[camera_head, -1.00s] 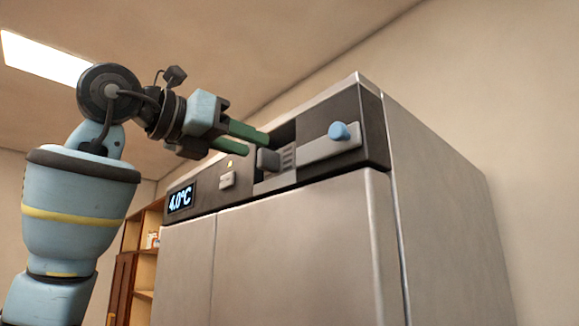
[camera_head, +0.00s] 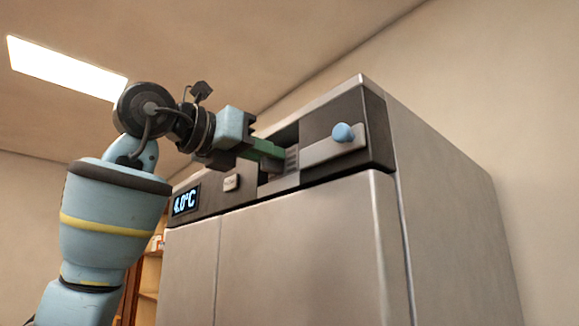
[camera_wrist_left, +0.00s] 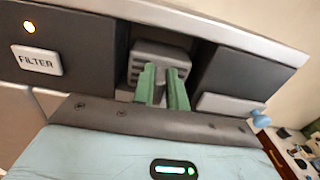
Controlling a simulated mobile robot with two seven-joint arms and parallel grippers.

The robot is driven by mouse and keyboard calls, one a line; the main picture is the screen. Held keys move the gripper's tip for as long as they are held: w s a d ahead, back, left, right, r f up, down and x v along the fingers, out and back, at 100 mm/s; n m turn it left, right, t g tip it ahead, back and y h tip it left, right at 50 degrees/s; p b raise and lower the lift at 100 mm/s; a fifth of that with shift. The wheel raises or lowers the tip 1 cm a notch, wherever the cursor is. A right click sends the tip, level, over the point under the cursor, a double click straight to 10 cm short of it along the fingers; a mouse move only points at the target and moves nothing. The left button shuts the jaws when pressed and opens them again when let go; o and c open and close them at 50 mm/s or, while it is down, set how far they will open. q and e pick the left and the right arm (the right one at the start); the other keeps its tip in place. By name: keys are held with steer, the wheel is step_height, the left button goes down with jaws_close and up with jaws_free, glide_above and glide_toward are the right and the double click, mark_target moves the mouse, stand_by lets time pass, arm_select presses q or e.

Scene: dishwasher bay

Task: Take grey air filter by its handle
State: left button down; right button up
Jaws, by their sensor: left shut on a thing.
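The grey air filter (camera_head: 291,161) sits in an open slot in the dark top panel of the steel appliance. Its slatted front also shows in the left wrist view (camera_wrist_left: 160,52). My left gripper (camera_head: 274,158) reaches the slot from the left. Its green fingers, also in the left wrist view (camera_wrist_left: 164,76), are shut on the filter's handle, which they largely hide. The filter is still inside the slot. My right gripper is not in view.
A light grey sliding cover (camera_head: 322,150) with a blue knob (camera_head: 343,132) stands to the right of the slot. Steel doors (camera_head: 300,250) lie below.

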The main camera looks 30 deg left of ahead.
arm_select(q)
steer(key=shift+r, duration=0.65)
steer(key=v, duration=1.8)
